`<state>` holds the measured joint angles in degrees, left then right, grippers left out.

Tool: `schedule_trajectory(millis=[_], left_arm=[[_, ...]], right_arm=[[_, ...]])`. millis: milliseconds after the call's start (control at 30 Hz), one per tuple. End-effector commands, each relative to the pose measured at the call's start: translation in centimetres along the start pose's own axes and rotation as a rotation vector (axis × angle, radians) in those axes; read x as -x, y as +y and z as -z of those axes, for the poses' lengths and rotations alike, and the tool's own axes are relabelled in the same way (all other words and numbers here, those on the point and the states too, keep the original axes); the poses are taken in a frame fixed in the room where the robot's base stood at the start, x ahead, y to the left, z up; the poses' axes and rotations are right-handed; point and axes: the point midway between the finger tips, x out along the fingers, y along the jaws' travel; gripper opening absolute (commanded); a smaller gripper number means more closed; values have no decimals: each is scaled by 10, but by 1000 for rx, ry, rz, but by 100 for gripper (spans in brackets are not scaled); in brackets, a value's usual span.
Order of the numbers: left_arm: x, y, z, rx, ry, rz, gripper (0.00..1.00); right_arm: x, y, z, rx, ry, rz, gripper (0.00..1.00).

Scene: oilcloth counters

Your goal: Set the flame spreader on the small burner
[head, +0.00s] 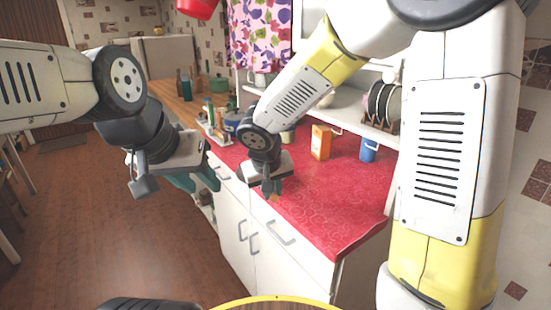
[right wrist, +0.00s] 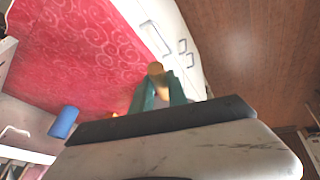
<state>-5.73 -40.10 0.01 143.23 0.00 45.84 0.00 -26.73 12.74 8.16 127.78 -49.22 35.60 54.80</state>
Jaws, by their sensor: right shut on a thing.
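My right gripper (head: 271,188) is over the front edge of the red counter. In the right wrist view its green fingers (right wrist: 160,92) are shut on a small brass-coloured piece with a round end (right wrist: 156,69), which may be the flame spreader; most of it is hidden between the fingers. I cannot make out the small burner in either view.
The red patterned counter (head: 335,200) is mostly clear in front. An orange carton (head: 320,142) and a blue canister (head: 368,149) stand towards its back. A plate rack (head: 382,108) is on the shelf above. Bottles and pots (head: 215,118) crowd the far end.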

Motion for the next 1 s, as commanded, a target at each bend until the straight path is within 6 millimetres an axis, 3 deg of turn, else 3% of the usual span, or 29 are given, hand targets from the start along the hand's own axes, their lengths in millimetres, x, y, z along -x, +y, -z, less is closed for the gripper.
schedule_trajectory(millis=[400, 600, 867, 1000], left_arm=[[0, 0, 0, 0, 0, 0, 36], [0, 0, 0, 0, 0, 0, 36], [0, 0, 0, 0, 0, 0, 36], [0, 0, 0, 0, 0, 0, 36]], right_arm=[[-53, 49, 74, -7, -1, -1, 0], [-71, 66, 101, -3, 1, -1, 0], [-81, 74, 115, -3, 1, 0, 0], [-102, 68, 103, 1, -3, 0, 0]])
